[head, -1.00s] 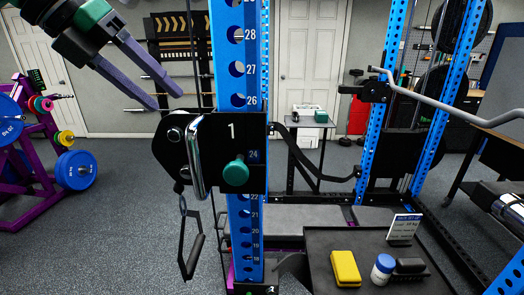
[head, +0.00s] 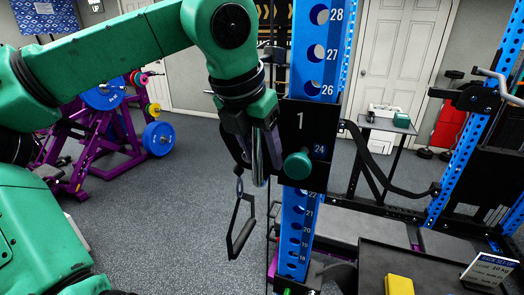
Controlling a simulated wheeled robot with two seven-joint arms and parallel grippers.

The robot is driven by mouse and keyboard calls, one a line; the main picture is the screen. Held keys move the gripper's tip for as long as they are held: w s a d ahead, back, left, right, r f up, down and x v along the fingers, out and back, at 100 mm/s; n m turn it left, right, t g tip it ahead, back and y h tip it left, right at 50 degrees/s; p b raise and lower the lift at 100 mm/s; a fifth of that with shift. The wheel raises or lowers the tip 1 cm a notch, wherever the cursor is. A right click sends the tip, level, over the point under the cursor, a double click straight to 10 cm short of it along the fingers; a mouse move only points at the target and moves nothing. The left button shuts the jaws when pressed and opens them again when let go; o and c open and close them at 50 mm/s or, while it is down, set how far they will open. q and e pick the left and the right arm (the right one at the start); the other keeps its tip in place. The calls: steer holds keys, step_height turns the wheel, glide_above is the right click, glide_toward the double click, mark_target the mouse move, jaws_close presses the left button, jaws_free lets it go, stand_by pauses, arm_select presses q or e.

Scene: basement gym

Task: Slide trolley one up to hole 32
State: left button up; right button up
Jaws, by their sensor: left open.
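Trolley one (head: 302,125) is a black plate marked "1" on a blue numbered upright (head: 317,55). The number 24 shows beside its green knob (head: 297,165). A chrome handle (head: 258,165) stands on its left side, partly hidden by my gripper. A black strap grip (head: 243,235) hangs below it. My left gripper (head: 258,150) points down, with its open fingers at the handle; whether they touch it I cannot tell. Upright numbers show from 18 up to 28; hole 32 is out of view. My right gripper is not in view.
A black bench tray (head: 420,262) with a yellow block (head: 398,285) and a small sign (head: 490,269) stands at lower right. A second blue upright (head: 475,125) stands at right. A purple weight rack (head: 95,150) is at left. The floor between is clear.

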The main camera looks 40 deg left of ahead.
arm_select(q)
steer(key=shift+s, duration=0.1)
jaws_close()
stand_by(1.3)
